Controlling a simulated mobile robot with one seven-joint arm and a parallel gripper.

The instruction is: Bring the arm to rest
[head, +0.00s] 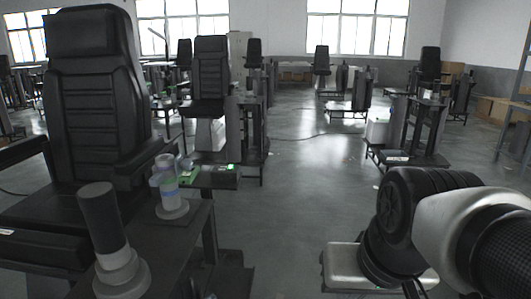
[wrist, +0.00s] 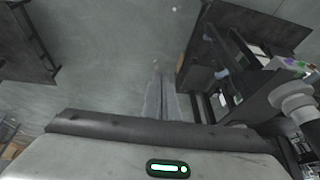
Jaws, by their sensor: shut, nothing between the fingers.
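My arm (head: 450,225), with silver links and a black ribbed joint, is bent at the lower right of the head view. My gripper (wrist: 161,85) shows in the wrist view as two thin grey fingers side by side, shut and empty. They are over bare grey floor and touch nothing that I can see. The fingers cannot be made out in the head view.
A black padded chair (head: 95,110) stands at the left. Another dark stand (head: 410,150) is at the right. The floor (head: 300,200) between is clear.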

